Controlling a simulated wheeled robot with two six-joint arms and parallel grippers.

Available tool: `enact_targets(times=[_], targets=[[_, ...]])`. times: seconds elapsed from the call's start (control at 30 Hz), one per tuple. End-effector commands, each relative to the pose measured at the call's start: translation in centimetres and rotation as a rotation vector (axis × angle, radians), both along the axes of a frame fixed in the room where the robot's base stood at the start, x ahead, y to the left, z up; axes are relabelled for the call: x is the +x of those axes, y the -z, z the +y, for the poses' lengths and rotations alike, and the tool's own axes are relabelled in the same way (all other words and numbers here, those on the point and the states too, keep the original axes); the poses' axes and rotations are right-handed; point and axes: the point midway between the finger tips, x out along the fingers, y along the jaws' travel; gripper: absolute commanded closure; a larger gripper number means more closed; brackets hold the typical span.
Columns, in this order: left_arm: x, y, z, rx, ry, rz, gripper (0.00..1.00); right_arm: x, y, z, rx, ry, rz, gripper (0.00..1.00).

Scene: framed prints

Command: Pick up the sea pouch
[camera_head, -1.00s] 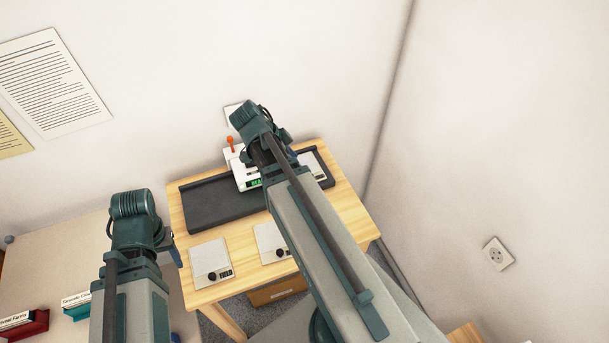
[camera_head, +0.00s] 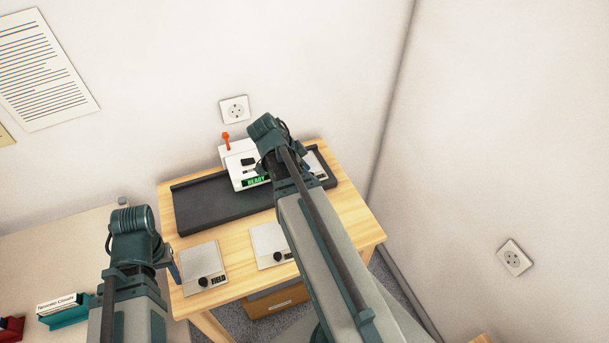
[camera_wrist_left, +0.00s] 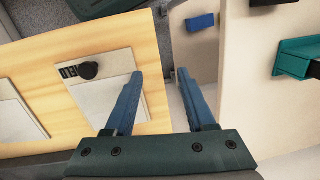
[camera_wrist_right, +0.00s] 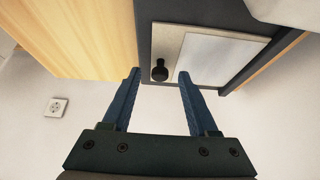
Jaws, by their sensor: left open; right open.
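A flat pale pouch marked FIELD (camera_head: 203,262) with a black knob lies at the table's front left. A second pouch (camera_head: 268,243) lies beside it, its label partly covered by my right arm. A third pouch (camera_wrist_right: 218,58) with a black knob lies on the dark tray; no label is readable. I cannot tell which is the sea pouch. My right gripper (camera_wrist_right: 159,76) is open and empty, with the third pouch's knob between its fingertips in the picture; depth is unclear. My left gripper (camera_wrist_left: 160,74) is open and empty at the table's left edge, beside the FIELD pouch.
A white machine (camera_head: 240,160) with an orange lever and a green READY display stands on the dark tray (camera_head: 215,208). A cardboard box (camera_head: 278,300) is under the wooden table. A pale desk (camera_head: 60,240) with a teal holder (camera_head: 65,312) stands left. Walls are close behind and right.

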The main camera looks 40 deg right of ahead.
Motion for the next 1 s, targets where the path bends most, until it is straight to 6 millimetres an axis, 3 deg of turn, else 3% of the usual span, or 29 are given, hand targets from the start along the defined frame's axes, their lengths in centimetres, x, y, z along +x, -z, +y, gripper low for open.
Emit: enact_targets(times=[0.27,0.6,1.0], targets=[[0.0,0.25,0.01,0.0,0.0,0.0,0.45,-0.05,0.24,-0.19,0.0,0.0,0.0,0.42],[0.01,0.25,0.0,0.0,0.0,0.0,0.45,-0.05,0.25,-0.18,0.0,0.0,0.0,1.0],[0.0,0.18,0.0,0.0,0.0,0.0,0.45,-0.05,0.18,-0.21,0.0,0.0,0.0,1.0]])
